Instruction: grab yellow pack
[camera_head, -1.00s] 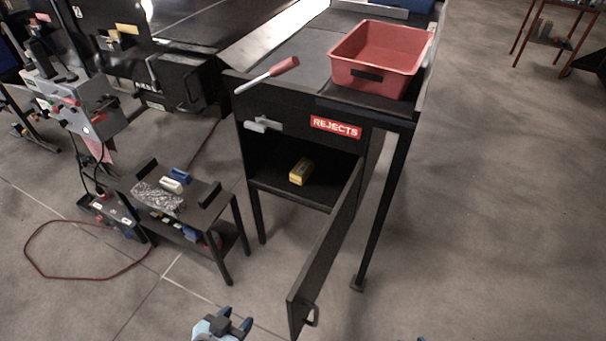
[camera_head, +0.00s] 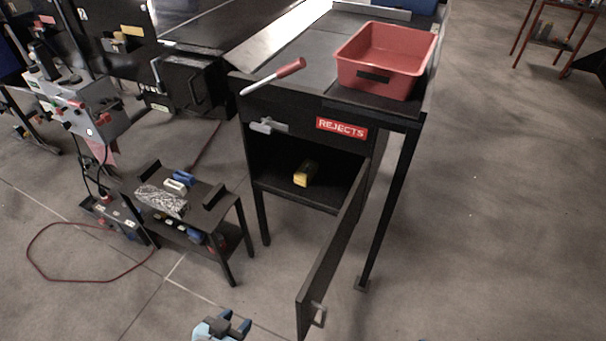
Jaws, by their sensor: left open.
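The yellow pack (camera_head: 306,173) lies on the floor of the open dark compartment under the REJECTS sign (camera_head: 342,128). The compartment door (camera_head: 334,258) hangs open toward me, with a handle (camera_head: 319,315) near its lower end. My left gripper (camera_head: 236,326) shows at the bottom edge, open and empty, left of the door's near end and well short of the pack. Only its end shows. My right gripper is not in view.
A red bin (camera_head: 385,62) stands on top of the rejects cabinet, near a red-handled lever (camera_head: 274,75). A small dark table (camera_head: 211,193) with packs stands to the left. A red cable (camera_head: 60,281) lies on the floor.

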